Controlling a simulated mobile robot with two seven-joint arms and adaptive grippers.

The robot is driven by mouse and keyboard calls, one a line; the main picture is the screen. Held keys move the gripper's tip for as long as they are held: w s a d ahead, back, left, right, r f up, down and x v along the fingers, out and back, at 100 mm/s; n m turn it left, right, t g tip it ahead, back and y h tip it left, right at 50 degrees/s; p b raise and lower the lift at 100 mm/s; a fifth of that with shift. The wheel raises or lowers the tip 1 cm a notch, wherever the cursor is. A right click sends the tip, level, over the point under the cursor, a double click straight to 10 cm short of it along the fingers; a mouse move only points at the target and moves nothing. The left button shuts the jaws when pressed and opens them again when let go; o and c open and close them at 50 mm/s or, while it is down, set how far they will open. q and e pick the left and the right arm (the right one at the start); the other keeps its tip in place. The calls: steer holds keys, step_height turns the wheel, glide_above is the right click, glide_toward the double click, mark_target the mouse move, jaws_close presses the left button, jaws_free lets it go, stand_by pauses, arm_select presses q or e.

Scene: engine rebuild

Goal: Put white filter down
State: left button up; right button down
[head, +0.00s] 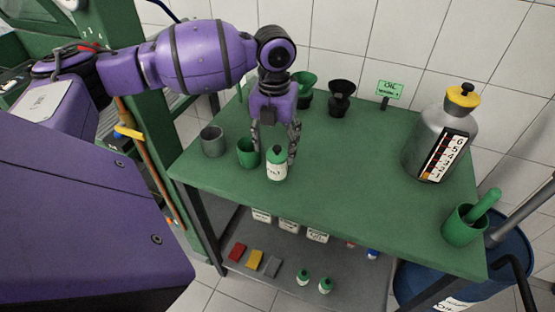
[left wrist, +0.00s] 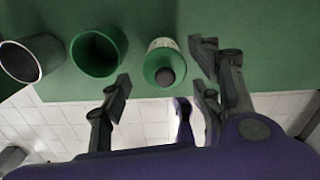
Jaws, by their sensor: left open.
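The white filter (head: 277,171), a small white cylinder with a green top, stands upright on the green table (head: 340,205) near its front edge. My left gripper (head: 274,152) is open, with its fingers down on either side of the filter in the head view. In the left wrist view the filter (left wrist: 166,63) shows from above, green with a dark centre, between and beyond the fingertips (left wrist: 162,75). I cannot tell whether a finger touches it. My right gripper is not in view.
A green cup (head: 247,153) and a grey cup (head: 212,141) stand left of the filter. Funnels (head: 341,97) and an oil sign (head: 389,89) stand behind. A grey oil can (head: 432,140) and a green pot (head: 463,226) are at right. The table's middle is clear.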

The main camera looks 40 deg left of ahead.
mark_target(276, 153)
arm_select(q)
steer(key=shift+s+f, duration=0.15)
steer(key=shift+f, duration=0.45)
steer(key=shift+d+f, duration=0.1)
steer(key=shift+f, duration=0.15)
step_height(276, 153, down, 4)
steer(key=shift+f, duration=0.25)
steer(key=c, duration=1.2)
steer(key=shift+c, duration=0.9)
steer(key=shift+r, duration=0.1)
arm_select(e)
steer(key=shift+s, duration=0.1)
